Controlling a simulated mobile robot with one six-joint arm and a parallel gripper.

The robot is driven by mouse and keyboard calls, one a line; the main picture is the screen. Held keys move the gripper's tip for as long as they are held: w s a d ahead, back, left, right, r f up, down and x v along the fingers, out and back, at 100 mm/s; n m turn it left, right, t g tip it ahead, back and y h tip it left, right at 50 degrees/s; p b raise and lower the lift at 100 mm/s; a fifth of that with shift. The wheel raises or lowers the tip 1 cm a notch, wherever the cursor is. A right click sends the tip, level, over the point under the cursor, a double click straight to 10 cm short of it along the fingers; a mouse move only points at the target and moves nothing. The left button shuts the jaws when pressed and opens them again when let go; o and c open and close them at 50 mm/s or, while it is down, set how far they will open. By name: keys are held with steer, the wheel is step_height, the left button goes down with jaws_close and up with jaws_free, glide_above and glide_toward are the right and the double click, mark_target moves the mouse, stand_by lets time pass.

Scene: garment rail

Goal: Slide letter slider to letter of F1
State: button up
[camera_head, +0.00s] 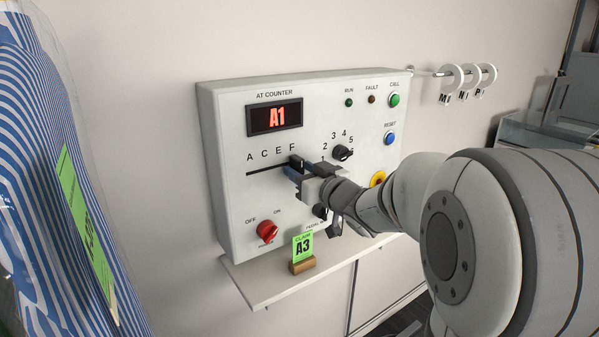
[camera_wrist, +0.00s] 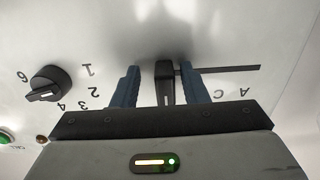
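The black letter slider (camera_head: 295,161) stands on the control box (camera_head: 225,195), at the right end of its slot, just under the letter F. In the wrist view the slider knob (camera_wrist: 164,84) is between the two blue fingers of my gripper (camera_wrist: 160,86). A gap shows on its left side; a narrower one shows on its right. My gripper (camera_head: 300,174) is open around the knob, close to the panel. The slot (camera_wrist: 230,69) runs off toward A and C; E and F are hidden in the wrist view. The display (camera_head: 274,117) reads A1.
A number dial (camera_head: 342,153) sits right of the slider. A red OFF/ON knob (camera_head: 267,231) is below left. Striped garments (camera_head: 40,150) hang at left; white tags (camera_head: 468,80) hang on a rail.

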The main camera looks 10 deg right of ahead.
steer(key=v, duration=0.7)
steer(key=shift+s+d, duration=0.15)
steer(key=shift+s, duration=0.2)
steer(key=s+d+f+m+g+h, duration=0.45)
steer(key=s+f+g+h, duration=0.2)
steer(key=f+h, duration=0.25)
steer(key=s+a+f+g+y, duration=0.1)
steer(key=s+a+f+g, duration=0.2)
steer(key=s, duration=0.5)
steer(key=s+a+f+g+y, duration=0.1)
steer(key=s+a+f+g, duration=0.3)
steer(key=s, duration=0.4)
steer(key=shift+s, duration=0.15)
steer(key=shift+g, duration=0.25)
